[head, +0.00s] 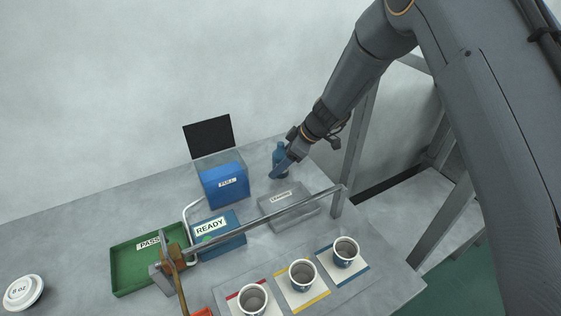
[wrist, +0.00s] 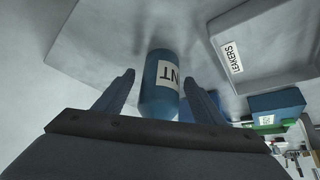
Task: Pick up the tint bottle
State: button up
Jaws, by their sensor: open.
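The tint bottle (head: 279,151) is blue and stands upright on the grey table near its back edge in the head view. In the wrist view the tint bottle (wrist: 158,97) shows a white label ending in "NT" and lies between the two fingers. In the wrist view my gripper (wrist: 160,88) is open, with one finger on each side of the bottle and a gap to each. I cannot tell whether anything touches.
A grey "LEAKERS" tray (wrist: 262,50) lies close by. A blue bin (head: 226,188), a "READY" box (head: 232,243) and a green "PASS" tray (head: 121,279) stand to the left. A metal bar (head: 275,219) crosses above the table. Three cups stand in front on coloured cards (head: 366,274).

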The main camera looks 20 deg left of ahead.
jog(key=c, duration=1.2)
jog(key=shift+r, duration=0.15)
